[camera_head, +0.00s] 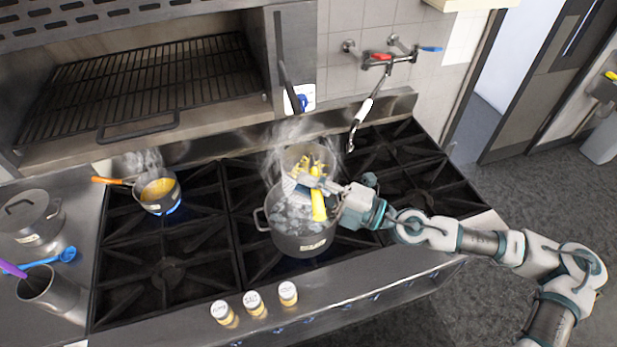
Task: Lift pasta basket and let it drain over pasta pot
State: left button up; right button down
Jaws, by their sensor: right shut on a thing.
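The pasta pot (300,243) is a large grey pot with side handles on the middle of the stove. Bubbling water and steam show in it. The pasta basket (296,160) is a metal mesh basket with yellow pasta inside, at the pot's top. Its yellow handle (318,206) points toward the front. My right gripper (325,186) comes in from the right and is shut on the basket's handle, over the pot. The gripper hides part of the basket, and I cannot tell how far the basket's bottom is above the water. My left gripper is not in view.
A small pan (158,194) with yellow food and an orange handle sits on a lit burner at left. A faucet (362,110) reaches down behind the pot. Several shakers (254,304) stand on the front ledge. A lidded pot (28,218) and a utensil holder (47,290) stand far left.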

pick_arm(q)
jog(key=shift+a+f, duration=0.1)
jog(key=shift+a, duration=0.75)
